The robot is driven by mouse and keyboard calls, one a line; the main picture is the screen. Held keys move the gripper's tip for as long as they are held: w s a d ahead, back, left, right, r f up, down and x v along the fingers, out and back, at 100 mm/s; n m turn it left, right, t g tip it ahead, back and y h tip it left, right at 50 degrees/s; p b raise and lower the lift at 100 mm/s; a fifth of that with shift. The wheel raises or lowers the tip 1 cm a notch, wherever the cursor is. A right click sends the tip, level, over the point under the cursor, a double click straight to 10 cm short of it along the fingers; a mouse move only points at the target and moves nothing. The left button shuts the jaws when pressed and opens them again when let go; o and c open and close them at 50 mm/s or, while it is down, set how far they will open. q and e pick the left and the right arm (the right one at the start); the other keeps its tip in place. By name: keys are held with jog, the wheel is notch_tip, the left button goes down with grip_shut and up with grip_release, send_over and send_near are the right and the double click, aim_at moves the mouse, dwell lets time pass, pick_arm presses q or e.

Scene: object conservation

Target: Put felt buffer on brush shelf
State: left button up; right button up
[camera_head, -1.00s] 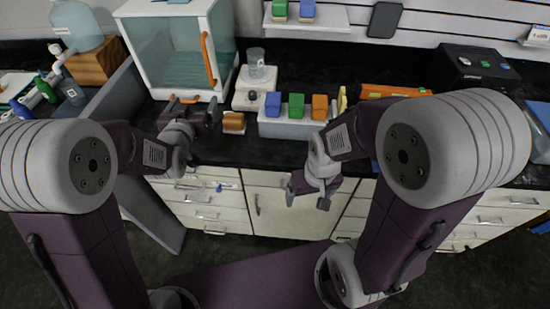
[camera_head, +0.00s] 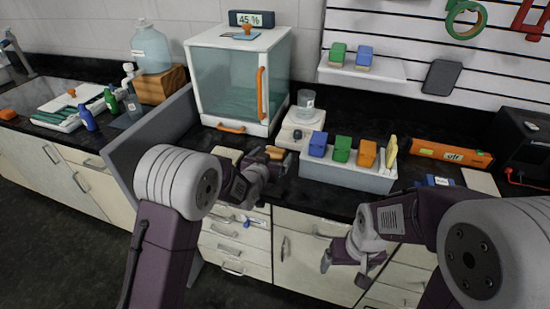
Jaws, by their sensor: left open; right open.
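A small orange-brown block (camera_head: 276,152), which looks like the felt buffer, lies on the black counter and is partly hidden by my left gripper. My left gripper (camera_head: 268,164) is open beside it; I cannot tell whether they touch. The white brush shelf (camera_head: 388,72) is on the slatted wall at upper right. A green-topped brush (camera_head: 337,54) and a blue-topped brush (camera_head: 364,57) stand on its left part; its right part is bare. My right gripper (camera_head: 351,268) is open and empty in front of the drawers, below the counter edge.
A grey bin (camera_head: 345,176) holds blue, green and orange blocks right of the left gripper. A white scale (camera_head: 297,134) with a beaker and a glass cabinet (camera_head: 228,80) stand behind. An orange case (camera_head: 450,153) lies at right. A grey panel (camera_head: 150,145) stands at left.

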aim_at(275, 152)
pick_arm(q)
jog(key=x, duration=0.2)
jog(key=shift+w+d+f, duration=0.1)
jog(key=shift+w+f, duration=0.05)
jog(key=shift+w, duration=0.2)
jog(key=shift+s, duration=0.1)
jog(key=c, duration=1.5)
jog(key=shift+c, duration=0.2)
jog(key=shift+s+r, duration=0.15)
jog(key=shift+r, duration=0.35)
notch_tip(275, 152, up, 6)
jog(key=shift+f+p, duration=0.1)
jog(key=shift+p, duration=0.2)
jog(key=s+a+b, duration=0.3)
jog(key=s+b, duration=0.1)
jog(key=s, duration=0.5)
jog(key=s+a+b, duration=0.3)
jog(key=s+b, duration=0.1)
jog(key=s, duration=0.5)
jog(key=shift+s+a+b, duration=0.15)
jog(key=shift+s+b, duration=0.15)
jog(key=shift+s, duration=0.05)
